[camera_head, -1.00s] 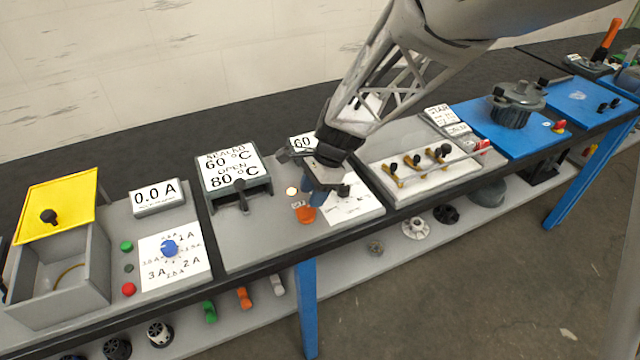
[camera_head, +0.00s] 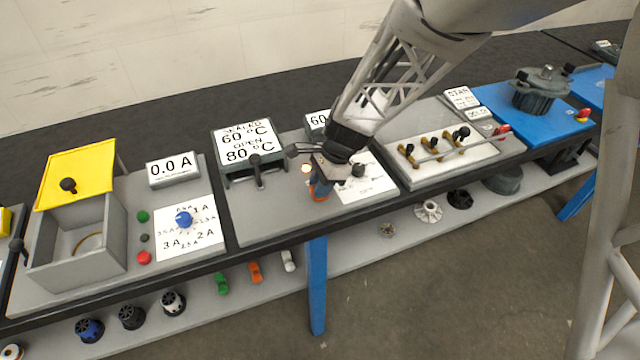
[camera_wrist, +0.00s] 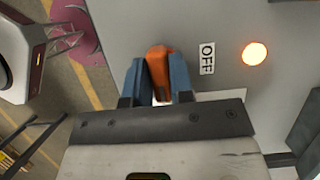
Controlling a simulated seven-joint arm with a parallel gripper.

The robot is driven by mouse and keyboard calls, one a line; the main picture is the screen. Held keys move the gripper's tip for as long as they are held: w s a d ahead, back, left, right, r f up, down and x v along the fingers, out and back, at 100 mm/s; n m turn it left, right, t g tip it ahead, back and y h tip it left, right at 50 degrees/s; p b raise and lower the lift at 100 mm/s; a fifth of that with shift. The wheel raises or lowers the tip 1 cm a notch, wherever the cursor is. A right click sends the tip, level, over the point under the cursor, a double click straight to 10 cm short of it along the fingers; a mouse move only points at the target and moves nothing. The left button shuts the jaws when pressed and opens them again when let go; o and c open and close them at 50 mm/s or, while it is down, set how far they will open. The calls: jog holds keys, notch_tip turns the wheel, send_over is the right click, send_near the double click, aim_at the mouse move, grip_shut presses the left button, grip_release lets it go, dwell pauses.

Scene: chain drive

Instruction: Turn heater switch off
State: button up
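The orange heater switch (camera_wrist: 159,70) stands on a grey panel and sits between the two blue fingers of my gripper (camera_wrist: 159,82) in the wrist view. The fingers close against both its sides, with no clear gap. In the head view my gripper (camera_head: 319,190) reaches down to the switch, which is mostly hidden by the fingers. The lamp (camera_head: 306,168) is also lit there.
Left of my gripper stands a box marked sealed 60 °C, open 80 °C (camera_head: 243,140), with a dark lever. A 0.0 A display (camera_head: 172,170) and a blue dial (camera_head: 183,219) lie further left. A valve board (camera_head: 430,165) is to the right.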

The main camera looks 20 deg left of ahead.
grip_shut()
jog(key=shift+n, duration=0.4)
jog(key=n+g+h, duration=0.1)
jog(key=n, duration=0.2)
jog(key=n+h, duration=0.2)
jog(key=n, duration=0.2)
jog(key=shift+n, duration=0.3)
jog(key=n+h, duration=0.1)
jog(key=n, duration=0.3)
jog(key=shift+n+h, duration=0.3)
jog(key=shift+h, duration=0.1)
jog(key=n, duration=0.2)
jog(key=n+t+h, duration=0.1)
jog(key=n, duration=0.2)
jog(key=shift+h, duration=0.3)
